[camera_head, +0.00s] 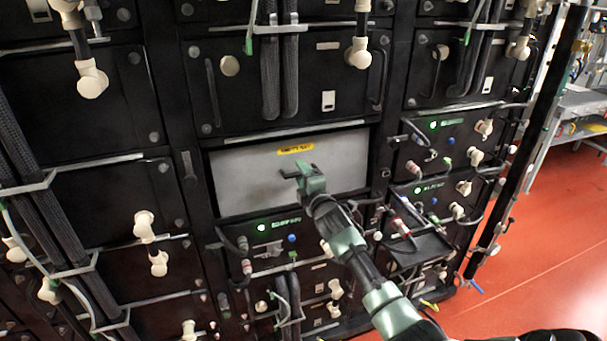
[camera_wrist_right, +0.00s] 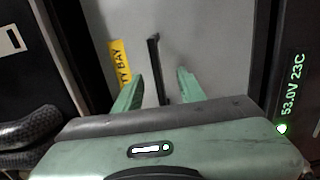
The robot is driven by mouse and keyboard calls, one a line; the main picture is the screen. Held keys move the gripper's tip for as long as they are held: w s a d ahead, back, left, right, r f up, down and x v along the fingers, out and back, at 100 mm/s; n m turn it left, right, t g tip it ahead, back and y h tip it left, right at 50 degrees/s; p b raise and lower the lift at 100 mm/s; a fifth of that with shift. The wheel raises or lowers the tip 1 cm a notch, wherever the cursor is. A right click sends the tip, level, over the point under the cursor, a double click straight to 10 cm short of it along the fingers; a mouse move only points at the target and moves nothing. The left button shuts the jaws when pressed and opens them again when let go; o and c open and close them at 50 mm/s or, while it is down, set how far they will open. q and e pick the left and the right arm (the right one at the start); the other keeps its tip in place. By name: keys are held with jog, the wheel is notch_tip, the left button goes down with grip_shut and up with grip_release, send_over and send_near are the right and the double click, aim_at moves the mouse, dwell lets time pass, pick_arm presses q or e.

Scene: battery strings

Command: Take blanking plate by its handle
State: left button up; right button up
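The blanking plate (camera_head: 240,180) is a light grey panel set in the black rack, with a yellow label (camera_head: 295,149) near its top edge. It also fills the middle of the right wrist view (camera_wrist_right: 205,40), where the label (camera_wrist_right: 120,65) partly reads "TY BAY". Its handle (camera_wrist_right: 154,52) is a thin dark bar. My right gripper (camera_head: 303,172) is in front of the plate. In the wrist view its green fingers (camera_wrist_right: 160,74) are open, one on each side of the handle, with gaps to it. My left gripper is not in view.
Battery modules with green lit displays (camera_head: 348,125) sit right of and below the plate. Cables, pale connectors (camera_head: 359,53) and a dark open tray (camera_head: 420,250) stick out from the rack. Red floor (camera_head: 540,220) is free at the right.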

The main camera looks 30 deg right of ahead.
jog(key=shift+w+d+b, duration=0.15)
jog(key=shift+w+b, duration=0.2)
jog(key=shift+w, duration=0.25)
dwell(0.4)
grip_shut()
jog(key=shift+r, duration=0.15)
dwell(1.2)
jog(key=shift+w+r, duration=0.1)
jog(key=shift+r, duration=0.15)
jog(key=shift+r+p, duration=0.4)
jog(key=shift+p, duration=0.15)
